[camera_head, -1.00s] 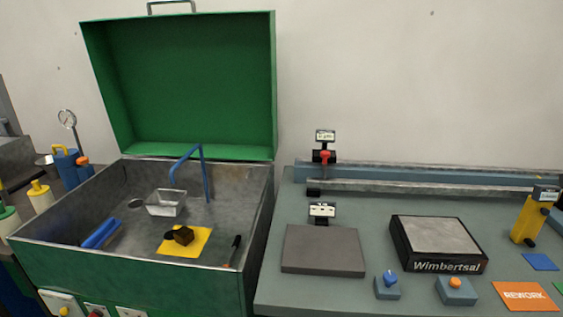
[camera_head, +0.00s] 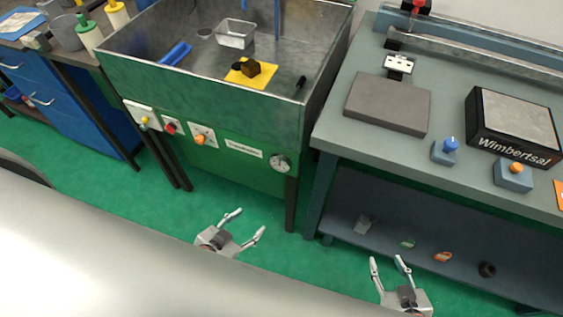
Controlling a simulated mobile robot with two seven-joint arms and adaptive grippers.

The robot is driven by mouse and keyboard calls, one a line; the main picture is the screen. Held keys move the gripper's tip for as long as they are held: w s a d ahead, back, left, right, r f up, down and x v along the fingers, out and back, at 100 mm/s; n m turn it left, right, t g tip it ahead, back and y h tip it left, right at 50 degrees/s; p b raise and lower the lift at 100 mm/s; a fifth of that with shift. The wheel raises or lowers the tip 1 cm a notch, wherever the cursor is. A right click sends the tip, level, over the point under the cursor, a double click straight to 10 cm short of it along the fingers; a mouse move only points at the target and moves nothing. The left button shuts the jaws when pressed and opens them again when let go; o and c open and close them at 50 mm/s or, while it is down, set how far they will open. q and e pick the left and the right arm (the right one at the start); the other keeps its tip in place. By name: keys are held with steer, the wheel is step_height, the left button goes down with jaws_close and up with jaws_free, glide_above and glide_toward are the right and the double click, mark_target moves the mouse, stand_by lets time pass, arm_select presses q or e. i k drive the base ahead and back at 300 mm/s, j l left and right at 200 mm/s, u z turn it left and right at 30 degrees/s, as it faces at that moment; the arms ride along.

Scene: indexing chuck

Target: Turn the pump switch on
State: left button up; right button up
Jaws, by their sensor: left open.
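The green washer cabinet (camera_head: 230,115) has a front panel with a yellow knob on a white plate (camera_head: 145,121), a red control (camera_head: 170,128) and an orange knob on a white plate (camera_head: 200,139). I cannot read which one is the pump switch, nor its setting. My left gripper (camera_head: 251,220) is open and empty, lower in the picture than the panel and apart from it. My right gripper (camera_head: 387,259) is open and empty, in front of the grey bench's lower shelf.
A round gauge (camera_head: 281,163) sits at the panel's right. The grey bench (camera_head: 345,115) stands to the right, with a black-framed block (camera_head: 515,125) and knobbed boxes on top. Blue drawers (camera_head: 65,95) stand at the left. Green floor (camera_head: 110,210) is open in front.

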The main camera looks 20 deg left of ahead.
mark_target(171, 128)
steer(key=j+u, duration=0.1)
steer(key=u, duration=0.8)
steer(key=j+u, duration=0.15)
steer(key=u, duration=0.3)
